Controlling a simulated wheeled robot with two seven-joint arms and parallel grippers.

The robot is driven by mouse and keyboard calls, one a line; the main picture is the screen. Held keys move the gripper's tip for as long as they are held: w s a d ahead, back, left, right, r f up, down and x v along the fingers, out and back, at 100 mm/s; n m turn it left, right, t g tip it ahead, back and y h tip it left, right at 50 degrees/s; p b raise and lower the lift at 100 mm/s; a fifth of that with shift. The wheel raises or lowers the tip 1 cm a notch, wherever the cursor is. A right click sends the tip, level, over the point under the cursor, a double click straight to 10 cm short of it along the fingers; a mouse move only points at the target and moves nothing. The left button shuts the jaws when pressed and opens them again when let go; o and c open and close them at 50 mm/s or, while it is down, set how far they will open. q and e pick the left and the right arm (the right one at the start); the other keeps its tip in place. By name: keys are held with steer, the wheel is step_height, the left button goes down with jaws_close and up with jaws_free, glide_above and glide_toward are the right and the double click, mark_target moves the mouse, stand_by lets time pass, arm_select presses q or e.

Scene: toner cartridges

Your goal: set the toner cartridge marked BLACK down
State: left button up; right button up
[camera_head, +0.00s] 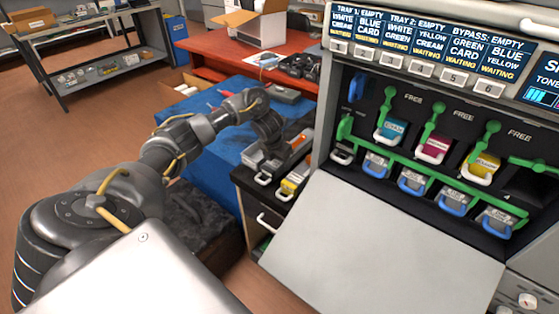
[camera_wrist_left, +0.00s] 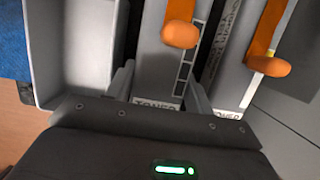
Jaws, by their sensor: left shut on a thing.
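My left gripper (camera_head: 272,138) is over the small dark cabinet beside the printer. In the left wrist view its fingers (camera_wrist_left: 161,92) are shut on a grey toner cartridge (camera_wrist_left: 158,62) with an orange knob and a partly visible TONER label. Its colour marking cannot be read. In the head view this cartridge (camera_head: 262,166) is partly hidden by the gripper; I cannot tell whether it touches the cabinet top. A second cartridge with a yellow label (camera_head: 293,185) lies right beside it, and its orange knob shows in the left wrist view (camera_wrist_left: 268,66). My right gripper is not in view.
The open printer has cyan (camera_head: 392,130), magenta (camera_head: 434,148) and yellow (camera_head: 482,166) cartridges in its bays, with green levers. Its lowered grey door (camera_head: 385,250) juts out in front. A pale, open tray-like thing (camera_wrist_left: 75,55) is left of the held cartridge in the wrist view.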

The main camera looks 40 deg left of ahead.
arm_select(q)
steer(key=shift+f, duration=0.15)
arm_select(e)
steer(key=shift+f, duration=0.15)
arm_select(q)
steer(key=shift+f+b, duration=0.25)
steer(key=shift+b, duration=0.05)
steer(key=o, duration=1.7)
steer(key=shift+r, duration=0.1)
steer(key=shift+c, duration=0.2)
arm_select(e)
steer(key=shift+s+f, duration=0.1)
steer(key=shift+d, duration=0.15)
arm_select(q)
steer(key=p+v, duration=0.4)
steer(key=v, duration=0.5)
steer(key=shift+r, duration=0.3)
steer(key=shift+s+r, duration=0.3)
steer(key=shift+r, duration=0.2)
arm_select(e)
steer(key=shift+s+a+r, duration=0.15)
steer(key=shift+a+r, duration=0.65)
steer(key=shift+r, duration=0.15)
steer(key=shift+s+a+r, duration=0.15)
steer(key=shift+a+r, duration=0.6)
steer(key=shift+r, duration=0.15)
